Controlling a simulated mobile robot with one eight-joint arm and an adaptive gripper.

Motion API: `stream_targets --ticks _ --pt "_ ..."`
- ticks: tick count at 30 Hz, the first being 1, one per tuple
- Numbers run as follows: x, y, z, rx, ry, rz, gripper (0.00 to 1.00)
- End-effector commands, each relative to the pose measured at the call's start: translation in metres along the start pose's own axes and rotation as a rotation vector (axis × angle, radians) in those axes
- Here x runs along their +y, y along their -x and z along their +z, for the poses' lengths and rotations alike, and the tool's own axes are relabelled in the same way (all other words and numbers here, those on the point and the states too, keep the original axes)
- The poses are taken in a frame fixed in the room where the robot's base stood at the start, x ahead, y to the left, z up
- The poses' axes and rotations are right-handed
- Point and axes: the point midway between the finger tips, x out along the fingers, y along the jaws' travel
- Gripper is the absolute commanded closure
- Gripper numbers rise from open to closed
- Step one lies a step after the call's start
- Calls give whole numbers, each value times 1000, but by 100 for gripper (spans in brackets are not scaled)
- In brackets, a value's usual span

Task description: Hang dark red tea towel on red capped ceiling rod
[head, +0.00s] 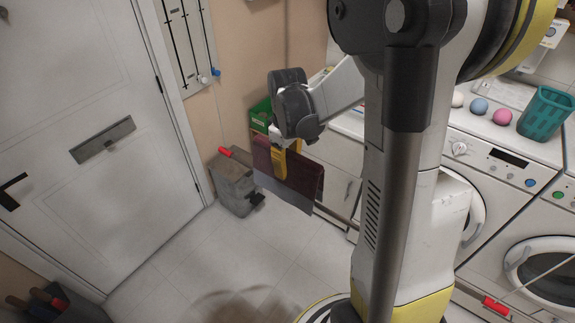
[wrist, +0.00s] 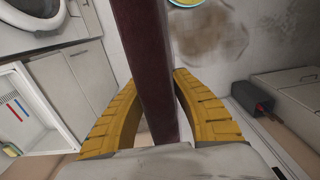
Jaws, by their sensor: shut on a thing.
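The dark red tea towel (head: 304,176) hangs folded in the middle of the head view, with a greyer lower part. My gripper (head: 279,160) is shut on its upper part. In the wrist view the towel (wrist: 150,60) is a dark strip between the yellow fingers of my gripper (wrist: 155,82). The red-capped rod has one red cap (head: 225,151) left of the towel and another red cap (head: 495,305) at lower right. The rod passes behind the towel and my arm in the head view. I cannot tell whether the towel touches it or lies over it.
A white door (head: 75,110) is at left, beside a wall board (head: 188,40) with cords and blue and white ends. A grey box (head: 235,185) and green crate (head: 261,115) stand beyond the towel. Washing machines (head: 490,165) line the right. The tiled floor (head: 240,250) is mostly clear.

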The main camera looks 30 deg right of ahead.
Motion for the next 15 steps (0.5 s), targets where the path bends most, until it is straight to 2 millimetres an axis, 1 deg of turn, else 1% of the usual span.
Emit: stream_targets --ticks 1,15 --pt "0 -8 0 0 0 0 100" --pt "0 -49 0 0 0 0 100"
